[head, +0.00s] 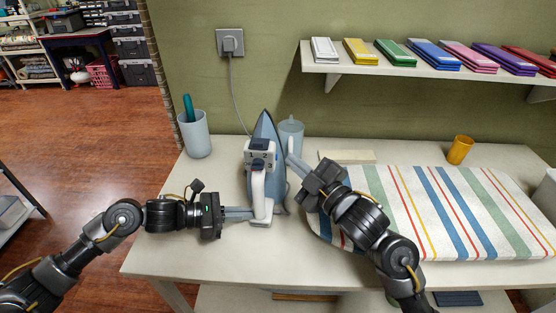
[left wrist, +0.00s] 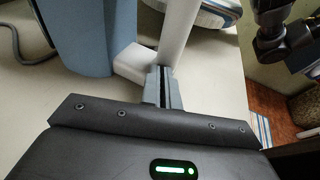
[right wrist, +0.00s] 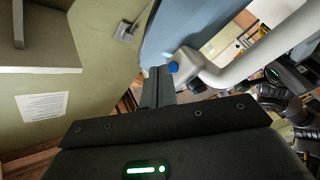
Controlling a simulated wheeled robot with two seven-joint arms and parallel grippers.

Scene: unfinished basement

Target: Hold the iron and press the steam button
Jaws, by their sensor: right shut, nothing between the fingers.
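The iron (head: 264,165) stands upright on its heel on the table, its blue-grey body behind its white handle. My left gripper (head: 251,214) reaches in from the left at the lower end of the handle. In the left wrist view its fingers (left wrist: 163,78) are nearly together at the white handle (left wrist: 180,30) and look closed on it. My right gripper (head: 291,158) is shut and empty just right of the iron. In the right wrist view its fingertips (right wrist: 158,76) are close beside a blue button (right wrist: 173,67); whether they touch is unclear.
A striped ironing pad (head: 450,210) covers the table's right side. A pale cup (head: 290,135) stands close behind the iron. A holder cup (head: 196,135) is at left and an orange cup (head: 460,150) at right. A shelf (head: 420,67) hangs above. The table's front left is clear.

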